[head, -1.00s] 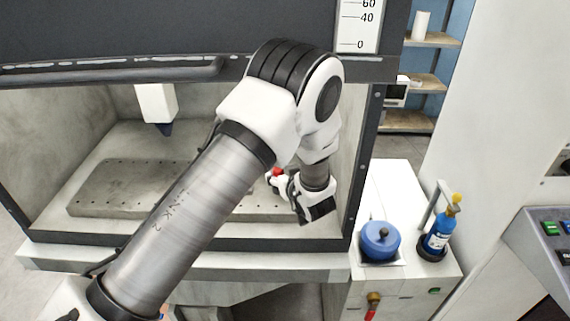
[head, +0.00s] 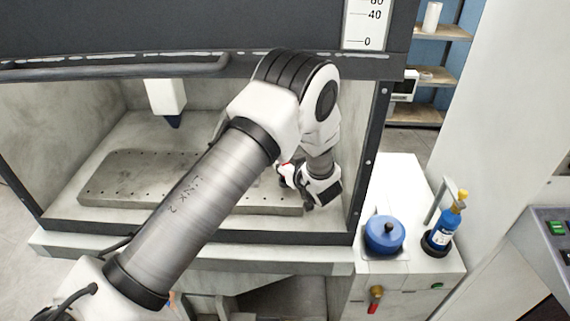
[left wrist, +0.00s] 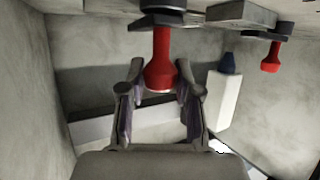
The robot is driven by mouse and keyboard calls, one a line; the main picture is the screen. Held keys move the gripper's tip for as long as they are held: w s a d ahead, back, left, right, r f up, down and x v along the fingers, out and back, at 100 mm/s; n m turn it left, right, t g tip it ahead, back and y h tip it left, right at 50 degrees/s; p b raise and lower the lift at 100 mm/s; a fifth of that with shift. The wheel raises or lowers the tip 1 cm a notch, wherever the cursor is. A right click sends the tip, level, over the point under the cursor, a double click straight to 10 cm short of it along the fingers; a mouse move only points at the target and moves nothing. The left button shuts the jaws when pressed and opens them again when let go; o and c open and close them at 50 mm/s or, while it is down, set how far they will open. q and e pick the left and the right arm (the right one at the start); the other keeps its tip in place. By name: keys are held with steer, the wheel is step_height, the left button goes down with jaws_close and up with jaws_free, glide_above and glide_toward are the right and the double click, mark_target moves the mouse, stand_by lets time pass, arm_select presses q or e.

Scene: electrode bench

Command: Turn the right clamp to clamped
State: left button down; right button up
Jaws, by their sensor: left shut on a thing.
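The red handle of the right clamp (left wrist: 161,48) stands between the fingers of my left gripper (left wrist: 161,72) in the left wrist view. The gripper is shut on the handle near its thick end, and the handle runs lengthwise between the fingers. Its dark pivot base sits at the top of that view. In the head view my left gripper (head: 281,173) is inside the chamber, by the right end of the perforated plate (head: 110,180). There the clamp is mostly hidden behind my wrist. My right gripper is not in view.
A second red handle (left wrist: 271,57) shows at the right of the wrist view. A white spindle head with a dark tip (head: 168,100) hangs left of my arm. The chamber's right wall is close to my wrist. A blue pot (head: 384,236) and blue bottle (head: 440,230) stand outside at right.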

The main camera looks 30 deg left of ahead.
arm_select(q)
steer(key=shift+n+g+y, duration=0.4)
steer(key=shift+n+g, duration=0.5)
steer(key=shift+g, duration=0.1)
steer(key=c, duration=0.9)
jaws_free()
steer(key=shift+o, duration=0.4)
steer(key=shift+a+f, duration=0.1)
steer(key=shift+f, duration=0.05)
steer(key=shift+w, duration=0.1)
steer(key=v, duration=1.2)
